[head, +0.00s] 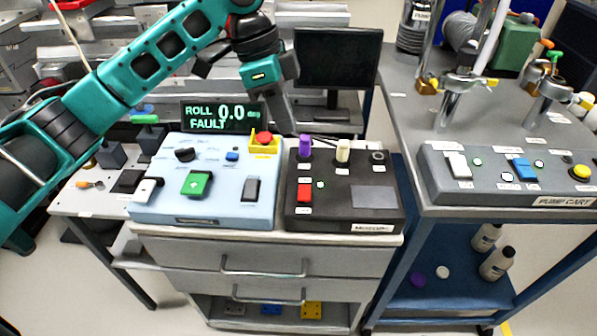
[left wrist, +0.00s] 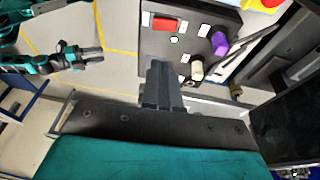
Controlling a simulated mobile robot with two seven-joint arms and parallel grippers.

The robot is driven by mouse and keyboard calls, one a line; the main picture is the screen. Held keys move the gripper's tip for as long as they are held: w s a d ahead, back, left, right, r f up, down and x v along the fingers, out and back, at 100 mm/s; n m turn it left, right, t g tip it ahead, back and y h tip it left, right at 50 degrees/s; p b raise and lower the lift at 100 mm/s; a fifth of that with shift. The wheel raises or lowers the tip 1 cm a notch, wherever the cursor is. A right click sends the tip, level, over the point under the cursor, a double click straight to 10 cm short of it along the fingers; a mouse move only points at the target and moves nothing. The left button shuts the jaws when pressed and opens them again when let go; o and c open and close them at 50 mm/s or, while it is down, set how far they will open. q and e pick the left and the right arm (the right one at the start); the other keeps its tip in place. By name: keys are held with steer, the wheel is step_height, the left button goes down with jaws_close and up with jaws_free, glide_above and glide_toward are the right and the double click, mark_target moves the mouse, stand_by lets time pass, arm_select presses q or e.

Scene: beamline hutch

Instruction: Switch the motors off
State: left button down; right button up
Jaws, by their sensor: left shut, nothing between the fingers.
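My left gripper (head: 288,128) is shut and empty, pointing down above the back edge of the control boxes. Its closed fingers also show in the left wrist view (left wrist: 158,68). My right gripper (left wrist: 97,57) shows small in the left wrist view.
A dark box (head: 345,217) with a red rocker (head: 305,192), purple knob (head: 305,145) and cream knob (head: 343,150) stands beside the blue box. A monitor (head: 336,58) is behind; the pump cart panel (head: 510,185) is right.

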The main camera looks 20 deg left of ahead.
arm_select(q)
steer(key=b, duration=0.2)
glide_toward(306, 195)
steer(key=x, duration=0.5)
steer(key=shift+w+d, duration=0.1)
steer(key=shift+w, duration=0.05)
steer(key=shift+f, duration=0.5)
arm_select(e)
steer(key=shift+w+a+f, duration=0.25)
steer(key=shift+a+f, duration=0.2)
steer(key=shift+f, duration=0.05)
steer(key=shift+r+y, duration=0.1)
steer(key=shift+y, duration=0.2)
